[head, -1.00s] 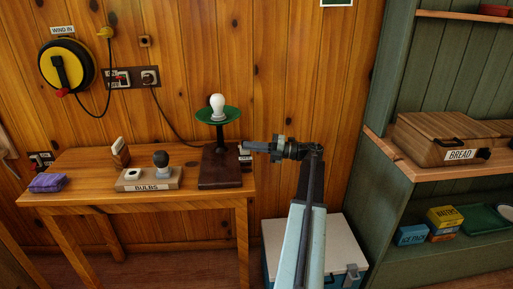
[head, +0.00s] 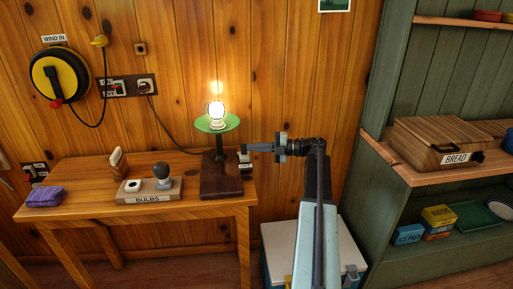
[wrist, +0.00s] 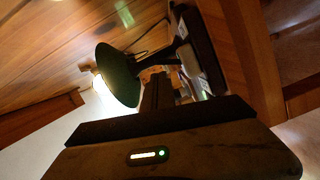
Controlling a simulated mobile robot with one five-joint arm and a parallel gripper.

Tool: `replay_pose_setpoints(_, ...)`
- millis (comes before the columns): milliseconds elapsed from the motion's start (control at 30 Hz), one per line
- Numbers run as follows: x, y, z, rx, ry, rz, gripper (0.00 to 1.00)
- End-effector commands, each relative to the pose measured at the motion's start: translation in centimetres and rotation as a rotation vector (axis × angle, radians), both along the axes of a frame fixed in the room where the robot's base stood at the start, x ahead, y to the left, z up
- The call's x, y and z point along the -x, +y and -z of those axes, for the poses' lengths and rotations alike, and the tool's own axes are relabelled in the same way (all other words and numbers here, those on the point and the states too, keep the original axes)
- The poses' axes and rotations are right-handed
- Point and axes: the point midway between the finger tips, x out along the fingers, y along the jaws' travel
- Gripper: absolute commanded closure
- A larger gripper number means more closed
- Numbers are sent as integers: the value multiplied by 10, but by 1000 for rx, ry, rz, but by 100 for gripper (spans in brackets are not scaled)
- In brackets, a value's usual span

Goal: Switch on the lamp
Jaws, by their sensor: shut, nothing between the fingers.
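The lamp stands on the right end of the wooden table, with a dark base (head: 222,176), a thin stem and a green dish (head: 217,123). The bulb (head: 215,108) in it is lit and glows bright white. A small switch block with a label (head: 245,164) sits at the right edge of the base. My gripper (head: 247,149) is shut and empty, its tip just above or at this block; I cannot tell if it touches. In the wrist view the dark dish (wrist: 118,75) and glowing bulb (wrist: 101,86) show beyond my gripper.
On the table (head: 90,170) are a BULBS holder (head: 172,190) with a dark bulb, a small upright wooden block (head: 117,162) and a purple cloth (head: 44,196). A cooler box (head: 280,245) stands on the floor. Green shelves with a bread box (head: 440,142) stand at right.

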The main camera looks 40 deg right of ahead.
Motion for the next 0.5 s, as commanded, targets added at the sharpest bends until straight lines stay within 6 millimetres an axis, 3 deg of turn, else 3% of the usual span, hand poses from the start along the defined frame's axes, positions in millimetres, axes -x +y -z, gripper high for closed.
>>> replay_pose_setpoints(200,-4,17,-3,1,-1,-19,100)
replay_pose_setpoints(400,19,30,-22,1,0,-12,100)
replay_pose_setpoints(500,34,3,-20,0,0,-6,100)
